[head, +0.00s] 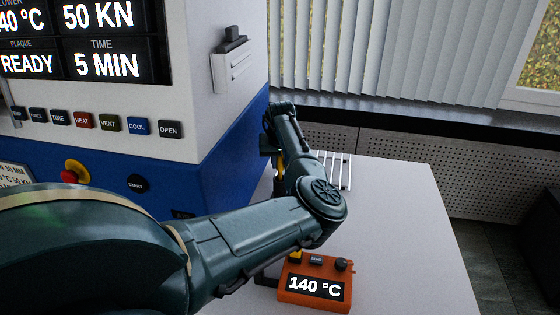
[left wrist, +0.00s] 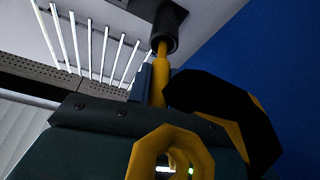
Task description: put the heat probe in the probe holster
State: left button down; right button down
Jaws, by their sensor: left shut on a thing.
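My left gripper (head: 279,160) is beside the blue side of the press, above the table. It is shut on the heat probe (head: 282,166), a thin yellow piece mostly hidden by my arm in the head view. In the left wrist view the probe's yellow shaft (left wrist: 159,78) runs up from the jaws to a dark open-mouthed tube (left wrist: 166,38), apparently the probe holster. The shaft's end overlaps the tube's mouth; I cannot tell how deep it is inside. My right gripper is not in view.
An orange meter (head: 312,285) reading 140 °C stands on the grey table (head: 415,235). The press (head: 220,150) closes off the left side. The table's right part is clear.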

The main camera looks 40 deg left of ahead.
pick_arm(q)
jog(key=c, duration=1.7)
grip_release()
jog(key=shift+f, duration=0.1)
jog(key=o, duration=0.4)
jog(key=shift+o, duration=0.2)
jog(key=v, duration=1.2)
